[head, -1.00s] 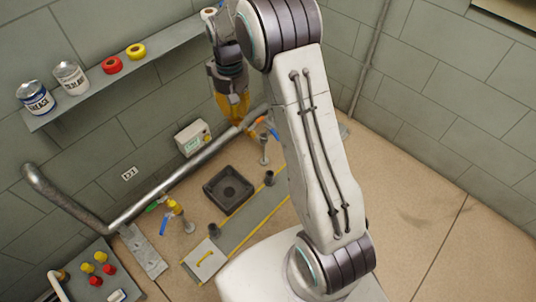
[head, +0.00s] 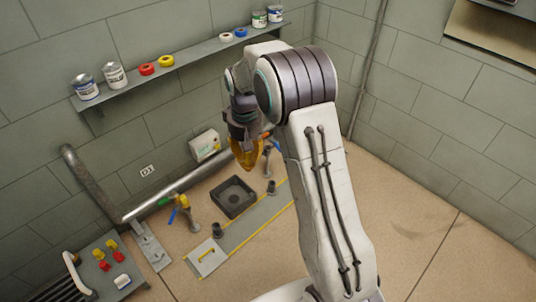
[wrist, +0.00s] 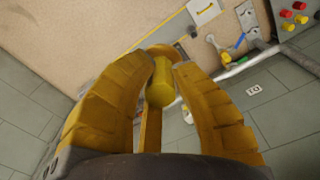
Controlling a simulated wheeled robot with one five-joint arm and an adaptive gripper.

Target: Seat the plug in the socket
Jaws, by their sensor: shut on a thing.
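My gripper (head: 247,160) hangs fingers-down in the head view, above the floor by the right side of the dark square tray (head: 233,212). In the wrist view the yellow fingers of my gripper (wrist: 163,62) are closed around a yellow cylindrical piece (wrist: 160,88), apparently the plug. Its far end is hidden. I cannot tell which part is the socket. Two dark cups, one at the near end (head: 217,231) and one farther along (head: 271,188), stand by a grey floor strip with yellow edges.
A metal pipe (head: 165,197) with valves (head: 192,218) runs along the wall. A white box (head: 205,145) is behind my gripper. A panel with red and yellow knobs (head: 110,265) is at lower left. A shelf (head: 150,75) holds cans and tape rolls. The floor on the right is clear.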

